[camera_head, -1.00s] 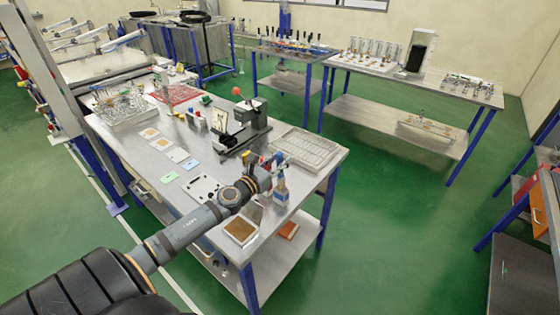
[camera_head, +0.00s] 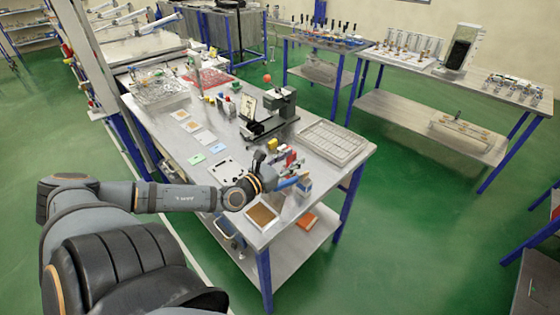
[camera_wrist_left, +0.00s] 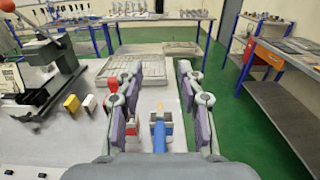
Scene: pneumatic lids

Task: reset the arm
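My left arm comes in from the lower left in the head view. Its gripper (camera_head: 287,170) is over the near right corner of the metal workbench (camera_head: 312,205). In the left wrist view the left gripper (camera_wrist_left: 160,88) has its two fingers wide apart, so it is open. A small blue item with a yellow top (camera_wrist_left: 158,132) shows between and below the fingers. I cannot tell its exact distance from them, and nothing appears clamped. My right gripper is in neither view.
A press-like fixture with a red ball knob (camera_head: 268,110) and a pale grid tray (camera_head: 333,142) stand on the workbench behind the gripper. A tan-topped square plate (camera_head: 262,215) lies near the front edge. Another bench (camera_head: 425,72) stands farther right, with green floor between.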

